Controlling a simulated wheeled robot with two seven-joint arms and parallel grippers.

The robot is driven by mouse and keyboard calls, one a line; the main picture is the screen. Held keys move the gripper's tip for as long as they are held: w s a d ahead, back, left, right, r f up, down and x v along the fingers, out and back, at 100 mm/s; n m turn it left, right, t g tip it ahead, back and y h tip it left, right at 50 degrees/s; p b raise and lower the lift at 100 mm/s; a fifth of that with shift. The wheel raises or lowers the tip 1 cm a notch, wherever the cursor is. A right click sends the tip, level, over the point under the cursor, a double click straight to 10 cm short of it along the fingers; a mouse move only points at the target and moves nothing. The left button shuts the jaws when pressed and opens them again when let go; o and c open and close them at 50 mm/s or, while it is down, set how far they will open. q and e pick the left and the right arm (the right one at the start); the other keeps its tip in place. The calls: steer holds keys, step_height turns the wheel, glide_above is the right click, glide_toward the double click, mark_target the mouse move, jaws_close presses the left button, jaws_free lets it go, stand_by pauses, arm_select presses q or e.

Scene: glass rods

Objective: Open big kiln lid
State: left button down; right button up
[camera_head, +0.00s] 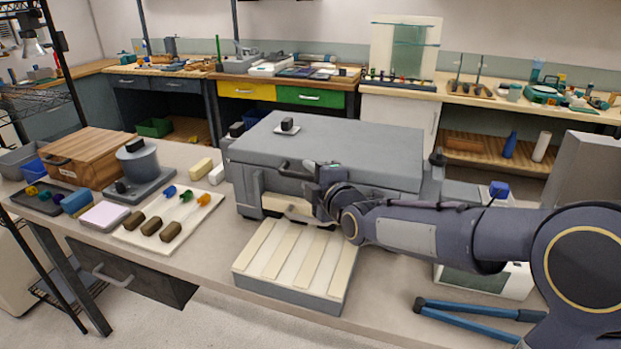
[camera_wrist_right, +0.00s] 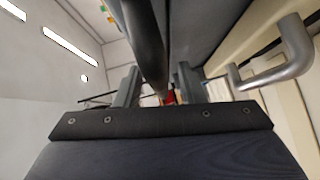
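The big kiln (camera_head: 250,195) is a grey box on the workbench, with a flat grey lid (camera_head: 350,140) that looks down. A dark bar handle (camera_head: 294,172) runs along the lid's front edge. My right gripper (camera_head: 326,178) is at the right part of this handle. In the right wrist view the handle bar (camera_wrist_right: 145,40) passes between the two fingers of the right gripper (camera_wrist_right: 157,85). A gap shows on each side of the bar, so the fingers look open around it. The fingertips are partly hidden in the head view. My left gripper is not in view.
A slatted cream-and-grey block (camera_head: 290,260) stands in front of the kiln. Blue-handled tongs (camera_head: 470,308) lie at the front right. A tray of coloured rods (camera_head: 180,225), a grey pot (camera_head: 138,162) and a wooden box (camera_head: 90,155) stand to the left. A small knob (camera_head: 288,125) sits on the lid.

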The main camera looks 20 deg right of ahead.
jaws_close()
stand_by(0.3)
